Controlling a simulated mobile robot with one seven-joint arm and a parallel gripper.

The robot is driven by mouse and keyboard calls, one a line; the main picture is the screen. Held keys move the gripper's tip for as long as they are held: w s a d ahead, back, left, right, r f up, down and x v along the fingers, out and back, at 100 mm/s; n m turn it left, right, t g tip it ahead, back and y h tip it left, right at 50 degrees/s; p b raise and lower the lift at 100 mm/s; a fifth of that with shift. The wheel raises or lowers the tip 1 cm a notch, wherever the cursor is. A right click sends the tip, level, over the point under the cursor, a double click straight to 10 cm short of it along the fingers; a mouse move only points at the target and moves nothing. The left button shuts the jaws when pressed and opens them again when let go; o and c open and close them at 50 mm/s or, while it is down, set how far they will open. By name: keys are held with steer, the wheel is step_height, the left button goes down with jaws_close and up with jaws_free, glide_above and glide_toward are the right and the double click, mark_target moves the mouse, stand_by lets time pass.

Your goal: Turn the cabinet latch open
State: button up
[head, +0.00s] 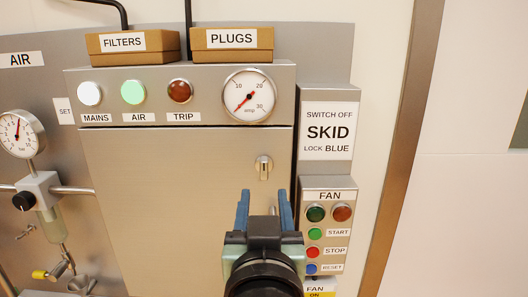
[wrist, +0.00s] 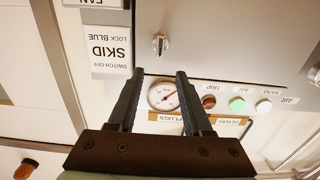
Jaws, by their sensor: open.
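The cabinet latch (head: 264,167) is a small metal knob on a pale plate near the upper right of the closed grey cabinet door (head: 170,190). Its grip stands upright in the head view. The latch also shows in the wrist view (wrist: 160,44), which is upside down, just beyond the fingertips. My gripper (head: 264,196) is open, with its two blue-grey fingers apart and nothing between them. In the head view the fingertips appear just below the latch. In the wrist view they (wrist: 158,75) do not touch it.
A fan panel (head: 328,230) with several buttons is right of the door, below the SKID sign (head: 327,132). A gauge (head: 249,96) and indicator lamps (head: 133,91) sit above the door. FILTERS (head: 125,43) and PLUGS (head: 232,40) boxes stand on top. Pipework (head: 40,190) is at left.

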mark_target(264, 164)
steer(key=w+p, duration=0.3)
steer(key=w, duration=0.7)
steer(key=shift+w+r+p, duration=0.1)
steer(key=shift+r+p, duration=0.1)
steer(key=shift+p, duration=0.2)
steer(key=shift+w+f, duration=0.1)
steer(key=shift+w, duration=0.6)
jaws_close()
